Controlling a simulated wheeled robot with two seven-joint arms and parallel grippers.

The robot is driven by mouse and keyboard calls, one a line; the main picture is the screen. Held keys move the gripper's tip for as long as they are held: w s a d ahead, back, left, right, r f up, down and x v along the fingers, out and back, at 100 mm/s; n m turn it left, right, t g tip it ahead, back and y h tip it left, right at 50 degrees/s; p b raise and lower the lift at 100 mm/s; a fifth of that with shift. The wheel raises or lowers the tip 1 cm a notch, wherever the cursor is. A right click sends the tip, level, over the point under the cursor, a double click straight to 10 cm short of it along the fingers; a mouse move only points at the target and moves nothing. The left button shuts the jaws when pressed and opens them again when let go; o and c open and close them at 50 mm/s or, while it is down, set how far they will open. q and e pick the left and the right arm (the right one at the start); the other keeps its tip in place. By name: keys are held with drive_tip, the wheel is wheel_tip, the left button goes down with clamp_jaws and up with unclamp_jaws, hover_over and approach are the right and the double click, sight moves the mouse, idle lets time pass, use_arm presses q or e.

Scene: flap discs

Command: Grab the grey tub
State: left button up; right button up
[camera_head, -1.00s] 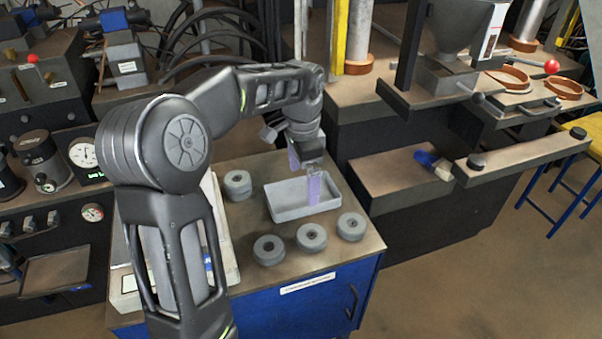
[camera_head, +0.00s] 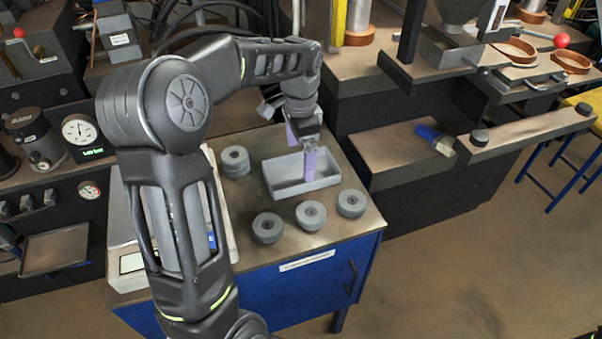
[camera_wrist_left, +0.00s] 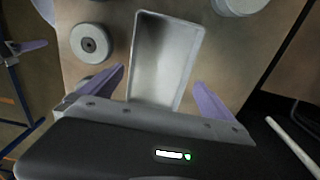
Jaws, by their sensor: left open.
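The grey tub (camera_head: 273,184) is an empty, open rectangular tray on the blue cabinet's top in the head view. In the left wrist view the tub (camera_wrist_left: 167,62) lies ahead of the jaws, its near end between the two purple fingers. My left gripper (camera_head: 300,147) is open over the tub, with one finger in front of its interior in the head view. The left gripper also shows in the wrist view (camera_wrist_left: 158,88), with nothing held between its fingers. I cannot tell whether the fingers touch the tub. My right gripper is not in view.
Grey flap discs stand around the tub: three along the front, such as the middle one (camera_head: 311,214), and a stack (camera_head: 235,161) behind left. A scale (camera_head: 133,263) sits at the left of the cabinet top (camera_head: 335,232). Dark machinery borders the right side.

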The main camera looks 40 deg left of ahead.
sight(301, 176)
use_arm(q)
drive_tip(key=shift+f+p, duration=0.6)
drive_tip(key=shift+f, duration=2)
drive_tip(key=c, duration=1.1)
drive_tip(key=shift+r, duration=0.2)
wheel_tip(301, 176, up, 10)
drive_tip(key=b, duration=0.1)
drive_tip(key=shift+f, duration=0.15)
